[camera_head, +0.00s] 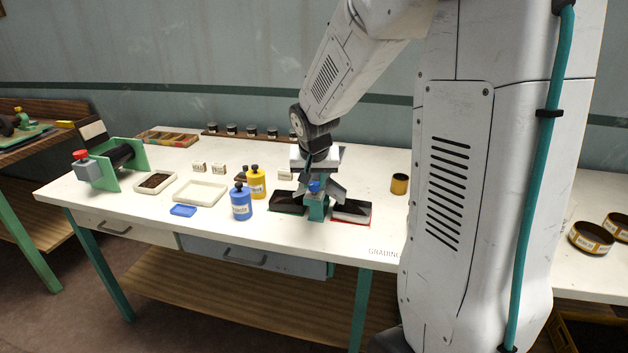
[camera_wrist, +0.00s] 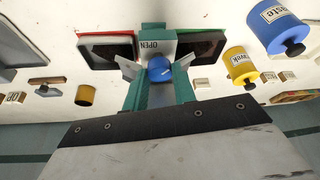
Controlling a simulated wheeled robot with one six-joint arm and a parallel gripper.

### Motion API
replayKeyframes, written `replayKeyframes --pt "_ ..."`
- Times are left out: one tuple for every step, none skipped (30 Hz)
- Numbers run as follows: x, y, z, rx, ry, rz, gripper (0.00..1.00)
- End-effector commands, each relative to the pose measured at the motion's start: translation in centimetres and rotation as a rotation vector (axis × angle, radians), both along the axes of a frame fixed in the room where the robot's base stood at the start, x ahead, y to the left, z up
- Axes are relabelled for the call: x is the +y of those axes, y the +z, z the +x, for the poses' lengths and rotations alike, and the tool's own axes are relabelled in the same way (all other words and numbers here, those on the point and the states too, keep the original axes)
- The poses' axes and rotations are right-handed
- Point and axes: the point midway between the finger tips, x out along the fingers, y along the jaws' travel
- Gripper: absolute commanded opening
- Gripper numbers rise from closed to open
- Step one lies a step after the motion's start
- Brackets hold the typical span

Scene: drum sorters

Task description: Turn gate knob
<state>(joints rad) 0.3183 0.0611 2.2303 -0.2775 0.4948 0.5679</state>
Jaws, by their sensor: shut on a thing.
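The gate knob is a small blue knob (camera_head: 314,186) on top of a green gate post (camera_head: 316,207) between two dark bins. In the wrist view the blue knob (camera_wrist: 160,71) sits between my two fingertips, beside a plate marked OPEN (camera_wrist: 152,46). My gripper (camera_head: 319,188) points down over the post and is shut on the knob; it also shows in the wrist view (camera_wrist: 158,68). The left bin (camera_head: 287,203) has a green edge and the right bin (camera_head: 352,211) a red edge. The knob's exact turn angle cannot be told.
A blue bottle (camera_head: 241,203) and a yellow bottle (camera_head: 256,182) stand left of the gate. Further left are a cream tray (camera_head: 200,192), a blue dish (camera_head: 183,210) and a green-framed drum (camera_head: 121,158). A small yellow-black tin (camera_head: 399,184) stands to the right.

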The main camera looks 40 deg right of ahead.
Motion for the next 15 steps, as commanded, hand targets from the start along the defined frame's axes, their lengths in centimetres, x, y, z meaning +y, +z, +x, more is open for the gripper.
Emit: replayKeyframes --pt "-0.05 0.03 -0.04 -0.001 0.016 0.001 0.04" --pt "-0.08 0.04 -0.05 0.000 0.030 0.000 0.04" --pt "-0.08 0.04 -0.07 -0.001 0.051 0.001 0.04" --pt "-0.10 0.04 -0.08 0.000 0.069 0.000 0.04" --pt "-0.11 0.04 -0.08 -0.001 0.088 0.001 0.04" --pt "-0.15 0.05 -0.09 -0.002 0.117 0.000 0.04" --pt "-0.19 0.06 -0.11 -0.002 0.138 0.000 0.04" --pt "-0.22 0.06 -0.13 -0.002 0.161 0.001 0.04" --pt "-0.23 0.06 -0.14 -0.002 0.191 0.001 0.04" --pt "-0.24 0.06 -0.15 -0.002 0.215 0.001 0.04" --pt "-0.26 0.06 -0.15 -0.002 0.240 0.000 0.04" --pt "-0.29 0.05 -0.18 -0.002 0.271 0.000 0.04" --pt "-0.33 0.06 -0.18 -0.002 0.293 0.001 0.04" --pt "-0.35 0.05 -0.19 -0.002 0.317 0.001 0.04" --pt "-0.36 0.05 -0.19 -0.002 0.347 0.001 0.04"
